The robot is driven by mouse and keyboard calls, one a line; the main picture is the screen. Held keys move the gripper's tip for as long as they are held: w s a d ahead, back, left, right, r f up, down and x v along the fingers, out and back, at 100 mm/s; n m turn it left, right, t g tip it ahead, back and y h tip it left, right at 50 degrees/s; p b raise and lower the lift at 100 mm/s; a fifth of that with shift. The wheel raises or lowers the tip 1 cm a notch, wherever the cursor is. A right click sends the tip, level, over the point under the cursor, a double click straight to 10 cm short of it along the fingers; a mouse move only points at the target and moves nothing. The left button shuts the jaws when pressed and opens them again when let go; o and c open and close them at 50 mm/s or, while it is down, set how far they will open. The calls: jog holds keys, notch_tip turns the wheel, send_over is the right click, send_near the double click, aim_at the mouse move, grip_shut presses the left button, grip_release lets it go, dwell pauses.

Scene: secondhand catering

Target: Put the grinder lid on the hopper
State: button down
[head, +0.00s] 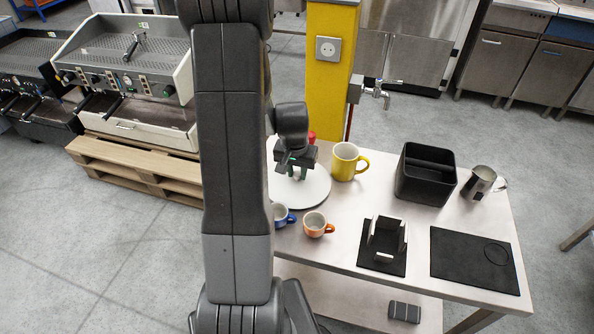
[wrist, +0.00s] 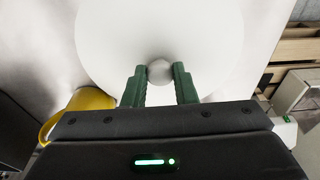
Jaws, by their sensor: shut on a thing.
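The grinder lid (head: 314,192), a wide white disc with a small round knob, is at the table's back left, partly behind my arm. It fills much of the wrist view (wrist: 115,40). My gripper (head: 297,172) points down over its middle. In the wrist view the green fingers (wrist: 160,78) are shut on the lid's knob, one on each side. I cannot tell whether the lid rests on the table or hangs just above it. I cannot make out the hopper; my arm hides part of the scene.
A yellow mug (head: 345,163) stands close right of the lid. A blue cup (head: 281,215) and an orange-handled cup (head: 315,223) stand in front. Farther right are a black bin (head: 425,192), a metal pitcher (head: 478,183), a black stand (head: 382,258) and a dark mat (head: 462,266).

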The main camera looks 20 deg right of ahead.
jog(key=shift+f, duration=0.2)
jog(key=c, duration=1.2)
grip_release()
jog(key=shift+o, duration=0.2)
jog(key=shift+r, duration=0.1)
